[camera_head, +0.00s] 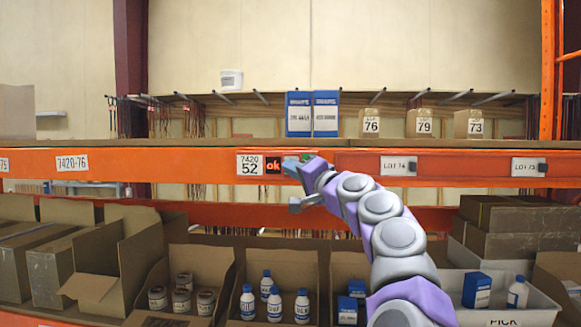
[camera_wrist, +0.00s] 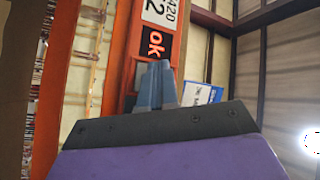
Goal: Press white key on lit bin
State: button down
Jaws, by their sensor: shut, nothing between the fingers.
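The lit display (camera_head: 273,166) shows "ok" in red on black, mounted on the orange shelf beam (camera_head: 200,163) right of the label "7420 52" (camera_head: 249,165). In the wrist view, the "ok" display (camera_wrist: 153,45) appears turned on its side, just beyond my fingertips. My gripper (camera_head: 290,167) is shut and empty, with its blue-grey fingers at the beam just right of the display. In the wrist view, its fingers (camera_wrist: 155,75) are together and pointing at the unit. The white key cannot be made out; the fingers cover that part. Whether they touch it, I cannot tell.
Below the beam stand open cardboard boxes with white jars (camera_head: 181,300) and blue-capped bottles (camera_head: 274,304), and a white tray (camera_head: 535,315) at right. Blue boxes (camera_head: 299,114) and small cartons (camera_head: 420,123) stand on the shelf above. An orange upright (camera_head: 547,70) is at right.

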jog(key=shift+s, duration=0.1)
jog(key=shift+s+b, duration=0.75)
jog(key=shift+b, duration=0.1)
jog(key=s+b, duration=0.3)
jog(key=s, duration=0.2)
dwell(0.4)
jog(key=shift+f, duration=0.1)
dwell(0.5)
